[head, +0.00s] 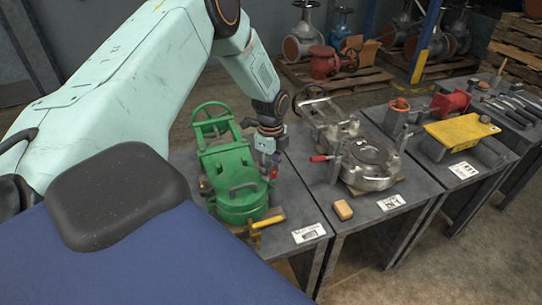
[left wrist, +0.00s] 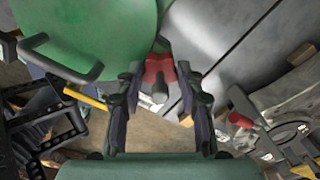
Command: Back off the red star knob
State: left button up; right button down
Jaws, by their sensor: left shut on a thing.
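The red star knob (left wrist: 158,66) sits at the edge of the green round housing (left wrist: 92,32) in the left wrist view. A short grey-green stem points out from it toward my wrist. In the head view a little of the knob (head: 273,172) shows just below my left gripper (head: 267,162), on the right side of the green machine (head: 240,190). My left gripper is shut on the knob, one finger on each side of it. My right gripper is in neither view.
To the right, a bare metal machine (head: 370,165) and a tan block (head: 343,209) stand on the adjoining grey table. A yellow-topped item (head: 461,132) is farther right.

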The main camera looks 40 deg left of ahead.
pick_arm(q)
jog(key=n+p, duration=0.2)
jog(key=n, duration=0.2)
jog(key=shift+n, duration=0.3)
jog(key=n+p, duration=0.2)
jog(key=n, duration=0.2)
jog(key=shift+n, duration=0.3)
jog(key=n+p, duration=0.2)
jog(key=n, duration=0.2)
jog(key=shift+n, duration=0.3)
jog(key=n+p, duration=0.2)
jog(key=n, duration=0.3)
jog(key=shift+s, duration=0.1)
jog(key=n+p, duration=0.1)
jog(key=n, duration=0.3)
jog(key=shift+n, duration=0.4)
jog(key=n+p, duration=0.1)
jog(key=n, duration=0.3)
jog(key=shift+s+f+n+p, duration=0.1)
jog(key=shift+n+p, duration=0.2)
jog(key=shift+p, duration=0.1)
jog(key=n+p, duration=0.1)
jog(key=n, duration=0.3)
jog(key=shift+n, duration=0.3)
jog(key=n+p, duration=0.1)
jog(key=n, duration=0.3)
jog(key=shift+d+n, duration=0.1)
jog(key=shift+n, duration=0.3)
